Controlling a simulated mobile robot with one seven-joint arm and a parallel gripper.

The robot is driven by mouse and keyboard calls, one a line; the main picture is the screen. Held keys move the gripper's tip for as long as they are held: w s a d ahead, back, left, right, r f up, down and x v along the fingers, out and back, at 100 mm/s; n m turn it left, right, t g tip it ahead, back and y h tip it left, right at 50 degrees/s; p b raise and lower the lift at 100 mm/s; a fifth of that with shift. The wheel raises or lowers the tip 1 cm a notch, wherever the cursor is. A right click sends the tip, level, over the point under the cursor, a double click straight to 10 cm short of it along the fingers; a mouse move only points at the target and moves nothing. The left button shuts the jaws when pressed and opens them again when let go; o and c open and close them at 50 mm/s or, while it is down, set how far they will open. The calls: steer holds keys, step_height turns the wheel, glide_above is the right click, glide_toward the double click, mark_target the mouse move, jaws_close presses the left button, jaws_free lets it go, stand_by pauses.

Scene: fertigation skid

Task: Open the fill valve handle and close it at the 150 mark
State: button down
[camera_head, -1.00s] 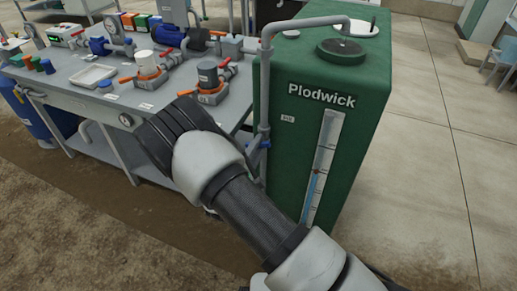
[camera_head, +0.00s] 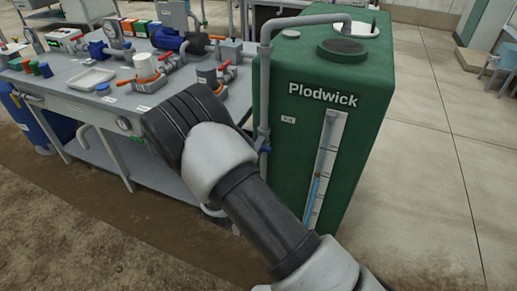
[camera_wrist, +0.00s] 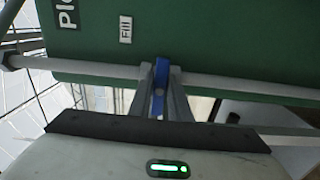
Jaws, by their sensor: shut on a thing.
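The green Plodwick tank (camera_head: 290,150) stands right of my arm in the head view. Its fill valve handle is the blue lever (camera_wrist: 161,75) on the grey pipe in the wrist view, below the "Fill" label (camera_wrist: 126,29). My gripper (camera_wrist: 161,84) is shut on this handle, one finger on each side. In the wrist view the handle lies across the pipe. In the head view my wrist hides most of the valve; a bit of blue (camera_head: 265,149) shows beside it. The level gauge (camera_head: 326,150) has a blue column with a red marker; its numbers are too small to read.
A grey bench (camera_head: 80,85) with pumps, valves and a white tray (camera_head: 91,78) stands to the left, close behind my gripper. A grey fill pipe (camera_head: 263,80) runs up the tank's left edge and over its top. The floor to the right is clear.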

steer(key=c, duration=1.7)
jaws_free()
steer(key=shift+s, duration=0.15)
steer(key=p+v, duration=0.1)
steer(key=v, duration=1.6)
steer(key=shift+a, duration=0.1)
